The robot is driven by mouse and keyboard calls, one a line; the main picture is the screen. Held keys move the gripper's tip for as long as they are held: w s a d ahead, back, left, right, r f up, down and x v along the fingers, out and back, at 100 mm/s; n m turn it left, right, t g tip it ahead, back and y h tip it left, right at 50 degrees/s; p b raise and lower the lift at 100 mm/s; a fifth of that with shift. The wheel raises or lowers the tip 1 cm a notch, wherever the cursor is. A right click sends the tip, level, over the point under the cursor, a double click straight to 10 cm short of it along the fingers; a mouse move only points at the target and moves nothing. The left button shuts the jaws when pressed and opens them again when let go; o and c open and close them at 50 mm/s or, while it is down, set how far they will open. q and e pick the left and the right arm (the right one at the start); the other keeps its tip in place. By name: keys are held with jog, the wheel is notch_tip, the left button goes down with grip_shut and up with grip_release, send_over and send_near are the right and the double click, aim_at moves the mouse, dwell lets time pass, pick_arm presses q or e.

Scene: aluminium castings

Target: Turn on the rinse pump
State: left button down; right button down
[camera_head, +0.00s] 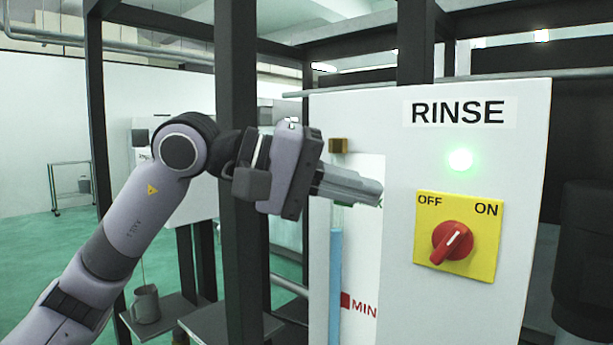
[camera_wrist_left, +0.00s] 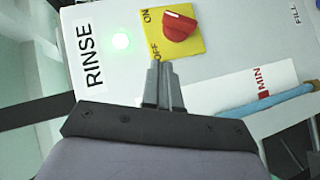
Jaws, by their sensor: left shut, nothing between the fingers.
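The red rotary switch (camera_head: 451,241) sits on a yellow plate (camera_head: 427,207) marked OFF at upper left and ON at upper right. Its white pointer line slants up and right, toward ON. Above it a green lamp (camera_head: 460,160) glows under the RINSE label (camera_head: 460,112). My left gripper (camera_head: 380,193) is shut and empty, in front of the panel and to the left of the yellow plate. In the left wrist view the switch (camera_wrist_left: 178,26) is just beyond the shut fingertips (camera_wrist_left: 158,66), which appear apart from it. My right gripper is not in view.
A sight tube with blue liquid (camera_head: 336,285) runs down the panel's left part, beside a red MIN mark (camera_head: 346,300). Dark frame posts (camera_head: 238,60) stand behind my left arm. A grey jug (camera_head: 146,305) stands on a low shelf at lower left.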

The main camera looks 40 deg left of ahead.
pick_arm(q)
jog(key=v, duration=0.5)
jog(key=shift+s+r+b, duration=0.4)
